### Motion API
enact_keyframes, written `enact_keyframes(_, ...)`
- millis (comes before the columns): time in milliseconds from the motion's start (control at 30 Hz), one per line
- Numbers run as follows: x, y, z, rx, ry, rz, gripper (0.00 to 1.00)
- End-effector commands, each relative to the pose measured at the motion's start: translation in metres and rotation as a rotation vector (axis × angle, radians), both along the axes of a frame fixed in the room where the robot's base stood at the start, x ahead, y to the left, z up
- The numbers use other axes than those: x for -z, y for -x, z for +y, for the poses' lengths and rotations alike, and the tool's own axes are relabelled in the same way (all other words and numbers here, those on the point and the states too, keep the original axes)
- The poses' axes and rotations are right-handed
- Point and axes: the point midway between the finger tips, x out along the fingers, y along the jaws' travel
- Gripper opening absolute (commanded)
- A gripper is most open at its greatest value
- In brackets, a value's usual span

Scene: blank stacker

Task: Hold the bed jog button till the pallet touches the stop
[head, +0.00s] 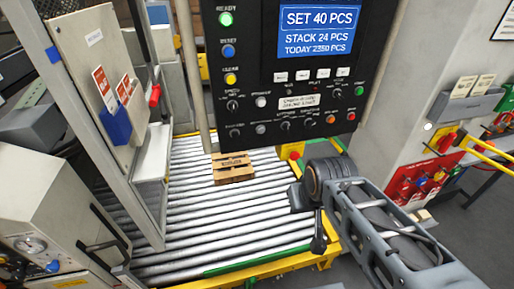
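A small wooden pallet (233,175) lies on the roller bed (190,225), below the control panel. The panel (290,75) carries buttons and knobs whose labels are mostly too small to read, so I cannot tell which is the bed jog button. A green strip (265,261) runs along the near edge of the bed; I cannot tell whether it is the stop. The pallet is well apart from that strip. My gripper (318,244) hangs at the end of my arm, over the bed's right side, below the panel and right of the pallet. Its fingers are not clear.
The panel screen (317,30) reads SET 40 PCS, STACK 24 PCS, TODAY 2350 PCS. A yellow frame (325,262) edges the bed. Grey cabinets stand at left. A tool rack (425,180) with red parts is on the right. The rollers in front of the pallet are clear.

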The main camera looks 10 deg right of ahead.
Motion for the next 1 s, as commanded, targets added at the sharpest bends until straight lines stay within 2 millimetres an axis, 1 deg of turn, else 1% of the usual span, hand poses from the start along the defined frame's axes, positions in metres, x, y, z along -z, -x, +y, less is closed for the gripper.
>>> enact_keyframes(433,0.0000,0.0000,0.0000,0.000,0.000,0.000,0.37)
enact_keyframes(467,0.0000,0.0000,0.0000,0.000,0.000,0.000,0.35)
enact_keyframes(833,0.0000,0.0000,0.0000,0.000,0.000,0.000,0.00)
enact_keyframes(1000,0.0000,0.0000,0.0000,0.000,0.000,0.000,0.00)
